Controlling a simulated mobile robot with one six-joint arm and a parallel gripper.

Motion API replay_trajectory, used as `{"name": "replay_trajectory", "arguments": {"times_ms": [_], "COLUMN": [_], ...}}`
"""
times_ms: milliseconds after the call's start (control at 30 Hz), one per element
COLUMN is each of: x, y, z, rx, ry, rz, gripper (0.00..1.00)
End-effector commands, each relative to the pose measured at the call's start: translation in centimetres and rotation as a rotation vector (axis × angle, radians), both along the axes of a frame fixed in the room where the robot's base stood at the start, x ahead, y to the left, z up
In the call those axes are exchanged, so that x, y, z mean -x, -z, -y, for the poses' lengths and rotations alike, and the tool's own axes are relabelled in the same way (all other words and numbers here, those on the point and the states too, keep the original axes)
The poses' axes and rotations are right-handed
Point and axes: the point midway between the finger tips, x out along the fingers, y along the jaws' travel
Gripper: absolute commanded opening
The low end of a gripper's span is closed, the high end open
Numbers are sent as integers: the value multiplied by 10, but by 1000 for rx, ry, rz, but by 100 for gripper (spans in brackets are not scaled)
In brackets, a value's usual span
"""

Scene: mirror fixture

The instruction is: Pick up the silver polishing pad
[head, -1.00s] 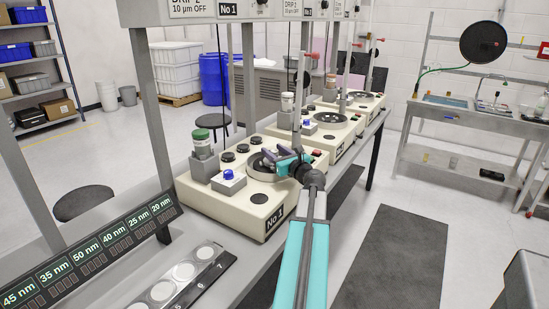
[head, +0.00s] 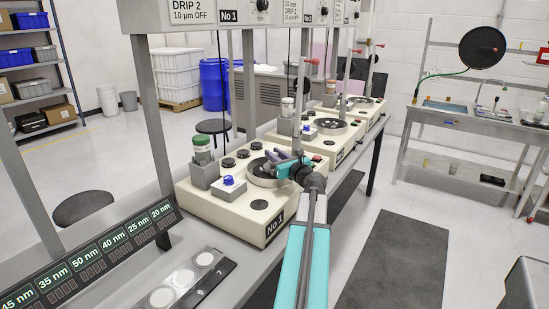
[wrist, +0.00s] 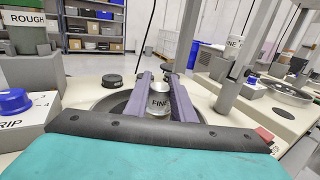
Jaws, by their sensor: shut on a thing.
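My gripper (head: 284,160) is over the round plate (head: 262,180) of the nearest machine, labelled No 1. In the wrist view, its two purple-grey fingers (wrist: 159,80) are closed on a silver cylinder (wrist: 159,102) marked FINE, which I take to be the silver polishing pad. It stands upright between the fingers, above or on the dark round plate (wrist: 112,102); I cannot tell whether it touches. In the head view the fingers hide most of it.
A green-capped bottle (head: 202,148) and a blue knob (head: 228,181) are on the near machine, left of the plate. An upright post (head: 299,105) rises close behind the gripper. A tray of round discs (head: 205,262) lies front left.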

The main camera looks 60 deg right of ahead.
Motion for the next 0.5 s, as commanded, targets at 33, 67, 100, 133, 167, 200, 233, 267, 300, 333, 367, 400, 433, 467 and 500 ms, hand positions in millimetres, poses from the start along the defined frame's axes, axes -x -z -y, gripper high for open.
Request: {"name": "replay_trajectory", "arguments": {"times_ms": [33,67,100,133,167,200,233,267,300,333,367,400,433,467,500], "x": [0,0,0,0,0,0,0,0,8,12,16,21,26,30,37], "y": [-5,-8,-11,-14,-17,-21,-24,-27,-25,-25,-25,-26,-26,-27,-27], "z": [0,0,0,0,0,0,0,0,-3,-5,-7,-9,-11,-12,-15], "rx": [1,2,3,3,3,2,2,2,1,1,1,1,1,1,1], "ry": [0,0,0,0,0,0,0,0,2,2,2,1,2,3,3], "rz": [0,0,0,0,1,1,0,0,0,0,0,0,0,0,0], "gripper": [0,0,0,0,0,0,0,0,0,0,0,0,0,0,0]}}
